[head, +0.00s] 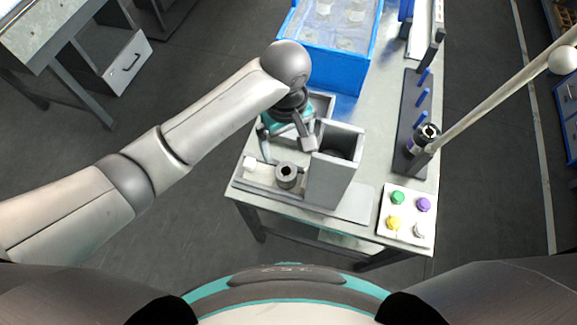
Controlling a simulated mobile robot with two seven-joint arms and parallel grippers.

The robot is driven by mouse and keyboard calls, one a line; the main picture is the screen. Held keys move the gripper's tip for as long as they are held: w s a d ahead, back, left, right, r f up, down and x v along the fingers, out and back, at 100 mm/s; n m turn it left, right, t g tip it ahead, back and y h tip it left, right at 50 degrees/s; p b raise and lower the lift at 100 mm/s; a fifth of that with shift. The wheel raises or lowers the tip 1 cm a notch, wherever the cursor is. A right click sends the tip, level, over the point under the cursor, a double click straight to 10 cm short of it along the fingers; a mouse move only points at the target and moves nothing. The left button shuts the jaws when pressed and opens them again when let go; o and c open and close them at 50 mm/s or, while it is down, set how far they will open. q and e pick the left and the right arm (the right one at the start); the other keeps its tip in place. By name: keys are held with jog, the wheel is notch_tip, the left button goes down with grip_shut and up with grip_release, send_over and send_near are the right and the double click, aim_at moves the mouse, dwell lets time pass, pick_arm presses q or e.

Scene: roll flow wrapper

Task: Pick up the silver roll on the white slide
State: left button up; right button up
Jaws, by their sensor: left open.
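A grey-silver roll (286,182) with a dark hole in its top sits on a pale slide (262,187) at the near left of the workbench. My left gripper (285,146) reaches in from the left, pointing down, with its fingers spread. It is empty and lies just behind the roll in the picture, apart from it as far as I can see. The height of the fingers above the roll is hard to judge. My right gripper is out of view.
A tall grey box (331,180) stands close right of the roll. A blue crate (330,48) is behind. A dark rack (412,110) with blue pegs, a slanted pole (500,95) and a button panel (408,209) are to the right.

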aim_at(286, 171)
pick_arm(q)
notch_tip(286, 171, down, 8)
jog(key=shift+s+a+f+b, duration=0.1)
jog(key=shift+b, duration=1)
jog(key=shift+f, duration=0.45)
notch_tip(286, 171, down, 5)
jog(key=shift+r+b, duration=0.1)
jog(key=shift+b, duration=1)
jog(key=shift+c, duration=0.5)
jog(key=c, duration=1.4)
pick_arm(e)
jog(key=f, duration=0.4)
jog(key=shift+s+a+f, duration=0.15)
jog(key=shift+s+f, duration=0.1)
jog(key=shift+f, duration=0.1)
pick_arm(q)
jog(key=shift+r, duration=0.15)
jog(key=shift+c, duration=0.2)
